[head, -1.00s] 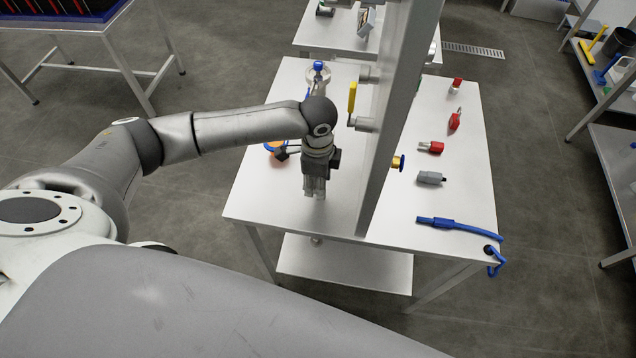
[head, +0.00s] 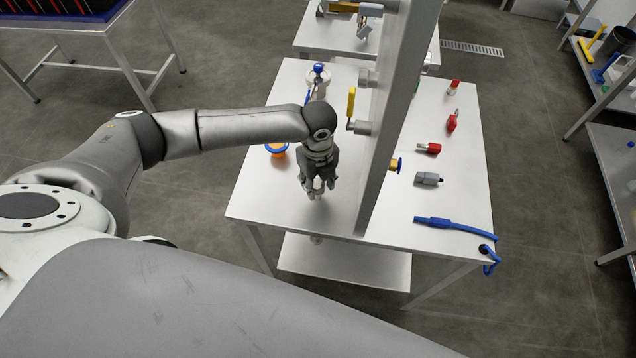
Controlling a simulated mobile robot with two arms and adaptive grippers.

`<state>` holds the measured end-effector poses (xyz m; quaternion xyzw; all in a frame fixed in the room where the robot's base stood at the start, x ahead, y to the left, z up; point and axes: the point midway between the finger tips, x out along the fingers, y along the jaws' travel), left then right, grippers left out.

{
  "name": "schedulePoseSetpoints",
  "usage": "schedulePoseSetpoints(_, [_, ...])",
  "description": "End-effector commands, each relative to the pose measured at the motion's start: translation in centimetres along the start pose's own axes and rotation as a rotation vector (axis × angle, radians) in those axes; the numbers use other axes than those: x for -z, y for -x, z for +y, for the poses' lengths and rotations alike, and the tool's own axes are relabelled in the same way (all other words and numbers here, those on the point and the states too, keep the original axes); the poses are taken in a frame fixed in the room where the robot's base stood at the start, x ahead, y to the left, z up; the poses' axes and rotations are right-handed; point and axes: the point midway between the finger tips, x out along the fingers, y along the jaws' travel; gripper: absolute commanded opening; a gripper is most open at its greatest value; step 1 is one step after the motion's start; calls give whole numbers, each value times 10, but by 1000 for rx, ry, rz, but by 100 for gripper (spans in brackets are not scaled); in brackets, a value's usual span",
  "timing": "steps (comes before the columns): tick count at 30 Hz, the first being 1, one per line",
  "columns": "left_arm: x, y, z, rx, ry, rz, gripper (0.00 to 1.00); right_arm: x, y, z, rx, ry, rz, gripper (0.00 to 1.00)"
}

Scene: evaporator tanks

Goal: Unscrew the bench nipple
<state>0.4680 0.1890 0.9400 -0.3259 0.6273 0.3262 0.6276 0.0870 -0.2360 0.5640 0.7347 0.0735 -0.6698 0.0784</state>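My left gripper (head: 316,192) points down over the near left part of the white bench (head: 256,205), left of the upright grey panel (head: 392,110). Its fingers are small and bunched in this view, and I cannot tell whether they hold anything. I cannot pick out the bench nipple for certain. A round orange and blue piece (head: 277,149) sits on the bench just left of the gripper, apart from it. A blue-topped metal fitting (head: 318,70) stands behind my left wrist. My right gripper is not in view.
A yellow lever (head: 351,102) and a blue and yellow fitting (head: 396,164) stick out from the panel. Right of it lie red-handled pieces (head: 428,148), a grey connector (head: 427,178) and a blue hose tool (head: 446,224). A shelf (head: 610,150) stands far right.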

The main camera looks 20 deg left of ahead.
Motion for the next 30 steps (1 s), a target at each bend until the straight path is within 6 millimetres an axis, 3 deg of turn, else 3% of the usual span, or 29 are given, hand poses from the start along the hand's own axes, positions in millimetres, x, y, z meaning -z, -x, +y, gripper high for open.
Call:
schedulePoseSetpoints(5, [0, 0, 0, 1, -65, 0, 39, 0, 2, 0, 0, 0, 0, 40])
schedulePoseSetpoints(15, [0, 0, 0, 0, -401, 0, 39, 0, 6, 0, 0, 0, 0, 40])
schedulePoseSetpoints(25, [0, 0, 0, 0, -454, 0, 39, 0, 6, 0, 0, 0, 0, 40])
schedulePoseSetpoints(30, [0, 0, 0, 0, -453, 0, 17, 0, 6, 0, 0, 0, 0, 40])
